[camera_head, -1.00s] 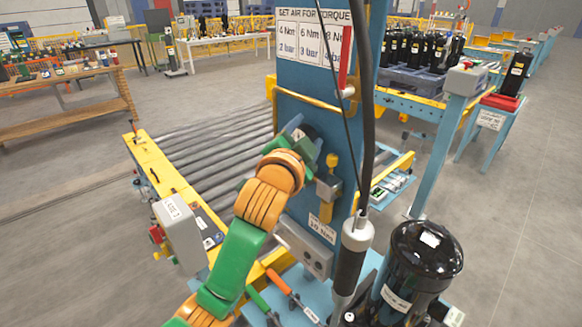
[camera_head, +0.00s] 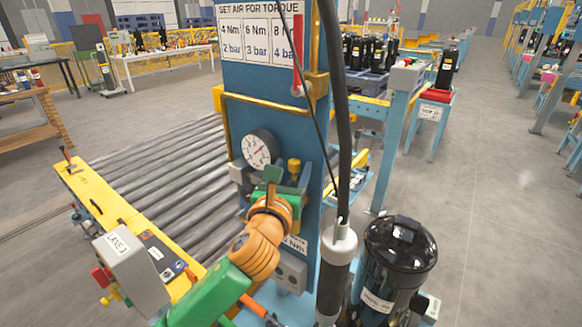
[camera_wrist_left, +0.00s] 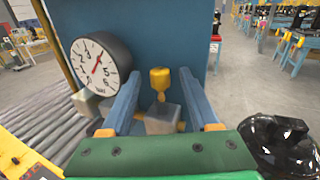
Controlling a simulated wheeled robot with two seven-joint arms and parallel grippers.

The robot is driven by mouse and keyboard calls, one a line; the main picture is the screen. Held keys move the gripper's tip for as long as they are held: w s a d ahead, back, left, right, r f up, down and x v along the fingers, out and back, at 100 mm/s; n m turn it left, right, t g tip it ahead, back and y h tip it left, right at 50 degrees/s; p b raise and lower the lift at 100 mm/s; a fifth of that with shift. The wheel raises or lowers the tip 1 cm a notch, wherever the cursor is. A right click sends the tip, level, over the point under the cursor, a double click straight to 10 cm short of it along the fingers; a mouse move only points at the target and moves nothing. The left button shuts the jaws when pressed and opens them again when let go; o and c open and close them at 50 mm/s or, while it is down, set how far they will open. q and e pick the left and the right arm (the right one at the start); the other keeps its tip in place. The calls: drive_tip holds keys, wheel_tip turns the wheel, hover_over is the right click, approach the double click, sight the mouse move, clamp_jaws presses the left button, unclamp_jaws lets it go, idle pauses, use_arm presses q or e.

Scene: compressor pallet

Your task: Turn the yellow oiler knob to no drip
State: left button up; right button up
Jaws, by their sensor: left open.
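The yellow oiler knob (camera_head: 294,166) stands on the blue post (camera_head: 258,112), just right of the round pressure gauge (camera_head: 260,149). In the left wrist view the yellow knob (camera_wrist_left: 160,78) sits upright on a thin stem above a grey block (camera_wrist_left: 163,118). My left gripper (camera_head: 280,183) is just below and in front of the knob in the head view. In the left wrist view its two blue fingers (camera_wrist_left: 158,100) are apart, with the knob showing between them and beyond their tips, not gripped. The gauge (camera_wrist_left: 98,64) is left of the left finger. My right gripper is not in view.
A hanging grey tool (camera_head: 337,265) with a thick dark cable is close on the right of the post. A black compressor (camera_head: 398,258) stands further right. A roller conveyor (camera_head: 170,180) and a grey box marked Lane 3 (camera_head: 131,264) lie left.

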use_arm(q)
clamp_jaws()
drive_tip(key=shift+a+r+m+h+p, duration=0.2)
drive_tip(key=shift+m+h+p, duration=0.1)
drive_tip(key=shift+p, duration=0.2)
drive_tip(key=m+h+p, duration=0.1)
drive_tip(key=h+p, duration=0.1)
drive_tip(key=m+g+h+p, duration=0.1)
drive_tip(key=shift+w+a+r+m+g+h+p, duration=0.15)
drive_tip(key=shift+a+m+g+h+p, duration=0.15)
drive_tip(key=shift+h+p, duration=0.1)
drive_tip(key=shift+m+g+h+p, duration=0.35)
drive_tip(key=shift+m+g+h, duration=0.05)
drive_tip(key=shift+h, duration=0.1)
drive_tip(key=shift+w+a+m+g+h, duration=0.15)
drive_tip(key=shift+m+g+h, duration=0.5)
drive_tip(key=shift+h, duration=0.25)
drive_tip(key=shift+f+m+g+h, duration=0.25)
drive_tip(key=shift+m+h, duration=0.05)
drive_tip(key=shift+m, duration=0.05)
drive_tip(key=shift+w+a+m+g+h+b, duration=0.15)
drive_tip(key=shift+m+g+h+b, duration=0.25)
drive_tip(key=shift+m+g+h, duration=0.65)
drive_tip(key=shift+g, duration=0.25)
